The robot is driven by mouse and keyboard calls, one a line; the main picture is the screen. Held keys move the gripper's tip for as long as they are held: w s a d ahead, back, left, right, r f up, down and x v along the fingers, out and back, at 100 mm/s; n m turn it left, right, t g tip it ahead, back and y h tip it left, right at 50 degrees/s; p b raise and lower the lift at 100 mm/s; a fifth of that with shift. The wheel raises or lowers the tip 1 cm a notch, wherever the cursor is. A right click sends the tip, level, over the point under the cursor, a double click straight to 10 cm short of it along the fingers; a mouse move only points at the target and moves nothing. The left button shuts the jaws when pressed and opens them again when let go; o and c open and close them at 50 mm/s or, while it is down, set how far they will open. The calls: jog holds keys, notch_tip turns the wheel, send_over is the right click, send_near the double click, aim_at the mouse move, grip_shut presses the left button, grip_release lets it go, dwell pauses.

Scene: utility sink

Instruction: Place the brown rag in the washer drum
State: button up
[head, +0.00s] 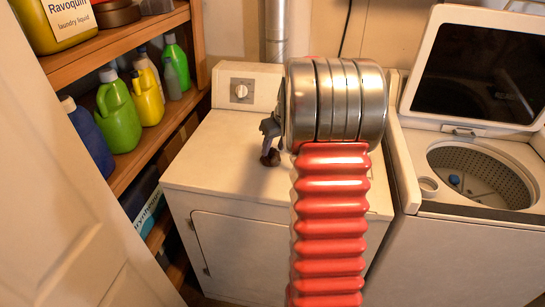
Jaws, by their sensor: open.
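My gripper (268,128) shows only in part, as a grey piece at the left of my arm's metal joint. It is open, over the white dryer top. A small dark brown bundle (270,157), which looks like the brown rag, is right below it on the dryer top. I cannot tell whether they touch. The washer drum (481,174) is at the right, under a raised lid, with a perforated metal wall. A small blue thing (454,180) shows inside it. My red ribbed arm hides the middle of the dryer.
The white dryer (232,205) stands left of the washer (455,250). The raised washer lid (482,65) stands behind the drum opening. A wooden shelf (125,172) with several bottles is at the left, beside a pale door (65,190). The dryer top's left part is clear.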

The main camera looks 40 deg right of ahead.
jog(key=shift+c, duration=0.6)
grip_shut()
